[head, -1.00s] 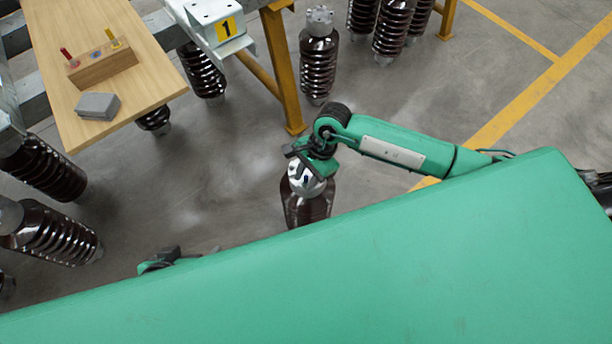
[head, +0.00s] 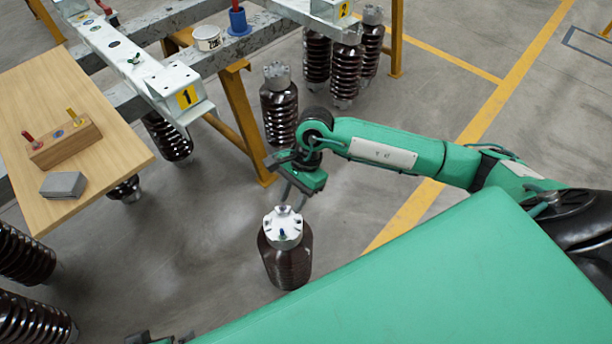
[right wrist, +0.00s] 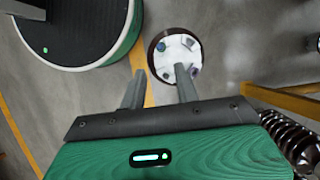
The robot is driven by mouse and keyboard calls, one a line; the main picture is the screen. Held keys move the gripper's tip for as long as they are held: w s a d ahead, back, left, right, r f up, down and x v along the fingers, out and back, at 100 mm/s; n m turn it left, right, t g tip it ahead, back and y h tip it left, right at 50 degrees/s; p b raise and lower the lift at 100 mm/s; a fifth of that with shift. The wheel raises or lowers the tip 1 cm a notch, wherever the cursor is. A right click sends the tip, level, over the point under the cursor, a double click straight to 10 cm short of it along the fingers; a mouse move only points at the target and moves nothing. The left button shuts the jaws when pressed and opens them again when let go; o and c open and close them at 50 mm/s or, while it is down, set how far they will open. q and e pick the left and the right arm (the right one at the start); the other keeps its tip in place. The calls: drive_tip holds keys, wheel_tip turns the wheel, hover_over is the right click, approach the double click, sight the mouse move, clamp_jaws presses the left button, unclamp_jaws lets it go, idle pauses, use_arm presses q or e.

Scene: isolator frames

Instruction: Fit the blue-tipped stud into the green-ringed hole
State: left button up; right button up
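The blue-tipped stud (head: 282,233) stands upright on the pale metal cap (head: 294,223) of a brown ribbed insulator. A little green seems to show at its foot, but it is too small to be sure of the ring or how deep the stud sits. The cap also shows in the right wrist view (right wrist: 176,50), beyond the fingers. My right gripper (head: 292,197) is open and empty, above and apart from the cap. Something dark at the bottom edge may be my left gripper (head: 160,340); its fingers cannot be made out.
A wooden table (head: 110,160) at left carries a wooden block (head: 68,146) with a red and a yellow stud, and a grey block (head: 63,185). A white beam (head: 140,75) marked 1 and yellow legs stand behind. Several insulators stand around; floor near the cap is clear.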

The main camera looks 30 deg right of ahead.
drive_tip(key=s+a+r+m+t+y, duration=0.1)
drive_tip(key=s+a+r+m+y, duration=0.15)
drive_tip(key=a+r+y, duration=0.45)
drive_tip(key=s+a+r+m+t+y, duration=0.1)
drive_tip(key=a+r+m+y, duration=0.35)
drive_tip(key=a, duration=0.45)
drive_tip(key=w+d+r+m+t+y, duration=0.1)
drive_tip(key=w+d+r+m+t, duration=0.1)
drive_tip(key=r+m+t, duration=0.45)
drive_tip(key=w+d+r+m+t+y, duration=0.1)
drive_tip(key=w+d+r+m+t, duration=0.15)
drive_tip(key=m+t, duration=0.65)
drive_tip(key=d+f+m+h, duration=0.6)
drive_tip(key=d+m+h, duration=0.15)
drive_tip(key=m, duration=0.55)
drive_tip(key=d+f+m+h, duration=0.55)
drive_tip(key=m+h, duration=0.35)
drive_tip(key=m, duration=0.3)
drive_tip(key=s+d+f+m+g, duration=0.2)
drive_tip(key=s+f+m+g, duration=0.6)
drive_tip(key=s, duration=0.9)
wheel_tip(320, 180, down, 5)
drive_tip(key=g, duration=0.3)
drive_tip(key=shift+s, duration=0.3)
drive_tip(key=shift+m+g, duration=0.25)
